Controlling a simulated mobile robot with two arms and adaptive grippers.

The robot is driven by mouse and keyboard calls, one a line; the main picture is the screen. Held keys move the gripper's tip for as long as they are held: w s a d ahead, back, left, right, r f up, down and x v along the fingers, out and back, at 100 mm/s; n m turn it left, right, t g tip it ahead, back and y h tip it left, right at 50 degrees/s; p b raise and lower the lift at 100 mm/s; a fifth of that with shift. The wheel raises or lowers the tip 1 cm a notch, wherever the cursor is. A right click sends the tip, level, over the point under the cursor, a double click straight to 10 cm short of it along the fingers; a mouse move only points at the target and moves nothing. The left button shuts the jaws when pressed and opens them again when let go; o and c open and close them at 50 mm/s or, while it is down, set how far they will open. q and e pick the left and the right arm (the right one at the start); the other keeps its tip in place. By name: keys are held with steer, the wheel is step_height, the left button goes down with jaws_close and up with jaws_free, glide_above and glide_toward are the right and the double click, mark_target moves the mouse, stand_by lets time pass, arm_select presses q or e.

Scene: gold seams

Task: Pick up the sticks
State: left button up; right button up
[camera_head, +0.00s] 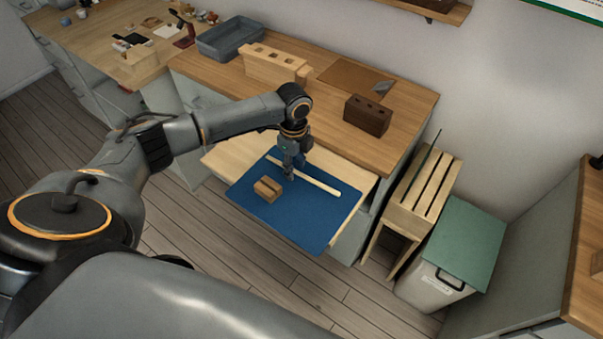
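One pale wooden stick (318,184) lies on a blue mat (300,225), which rests on a pulled-out light wood board below the counter. My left gripper (289,175) points down over the mat, right at the stick, and covers part of it. I cannot tell whether it touches the stick, or whether its fingers are open or shut. A small brown slotted wooden block (268,189) sits on the mat, just left of the gripper. My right gripper is not in view.
On the counter (320,105) stand a pale block with holes (273,65), a dark brown block with holes (367,116) and a grey tray (229,38). Right of the board are a slatted wooden stand (421,195) and a green-lidded bin (466,240). The mat's front is clear.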

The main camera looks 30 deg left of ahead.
arm_select(q)
jaws_close()
steer(key=shift+r, duration=0.15)
